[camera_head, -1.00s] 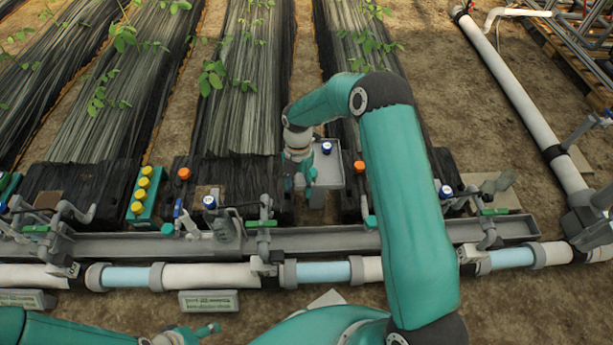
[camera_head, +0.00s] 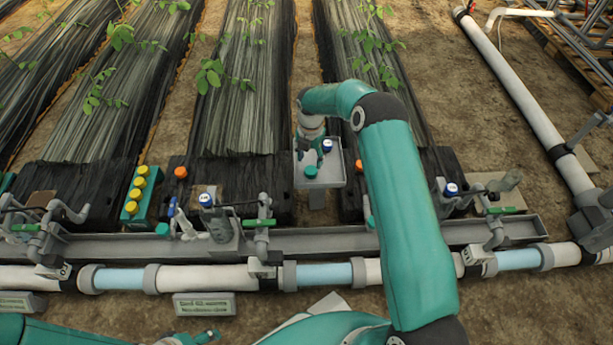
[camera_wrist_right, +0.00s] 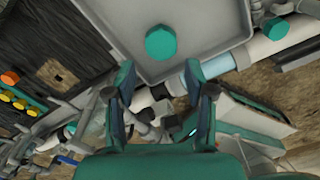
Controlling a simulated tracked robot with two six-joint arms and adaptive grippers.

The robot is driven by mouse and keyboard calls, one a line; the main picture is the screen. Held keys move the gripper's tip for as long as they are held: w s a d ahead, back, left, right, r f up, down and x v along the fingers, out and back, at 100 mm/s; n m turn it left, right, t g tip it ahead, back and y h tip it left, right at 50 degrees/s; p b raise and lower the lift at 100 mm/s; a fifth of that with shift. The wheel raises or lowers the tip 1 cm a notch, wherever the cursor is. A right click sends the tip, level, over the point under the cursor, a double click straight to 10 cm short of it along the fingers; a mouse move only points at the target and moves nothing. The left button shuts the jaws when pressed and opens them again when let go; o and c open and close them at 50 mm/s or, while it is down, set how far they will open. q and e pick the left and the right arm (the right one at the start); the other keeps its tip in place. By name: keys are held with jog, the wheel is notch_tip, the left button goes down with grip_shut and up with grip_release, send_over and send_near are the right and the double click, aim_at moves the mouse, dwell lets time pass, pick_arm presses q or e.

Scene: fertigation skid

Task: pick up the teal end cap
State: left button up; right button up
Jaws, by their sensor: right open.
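A teal end cap (camera_head: 311,171) sits in the front part of a shallow grey tray (camera_head: 335,182) beyond the pipe channel. The right wrist view shows this cap (camera_wrist_right: 160,42) from above, inside the tray (camera_wrist_right: 118,20). My right gripper (camera_head: 318,152) is over the tray, just behind the cap in the head view. In the right wrist view its fingers (camera_wrist_right: 160,80) are spread and empty, with the cap ahead of the gap between them. My left gripper (camera_head: 206,335) is at the bottom edge of the head view, too small to tell its state.
Valves and pipe risers, including one with a green handle (camera_head: 259,223), stand along the grey channel (camera_head: 335,243). A teal block with yellow caps (camera_head: 138,192) stands left. Bare soil lies right of the beds.

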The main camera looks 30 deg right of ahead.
aim_at(310, 171)
notch_tip(310, 171, down, 6)
jog(key=b, duration=0.2)
jog(key=shift+a+b, duration=0.1)
jog(key=shift+b, duration=0.2)
jog(key=shift+r, duration=0.1)
jog(key=shift+c, duration=0.3)
jog(key=c, duration=0.5)
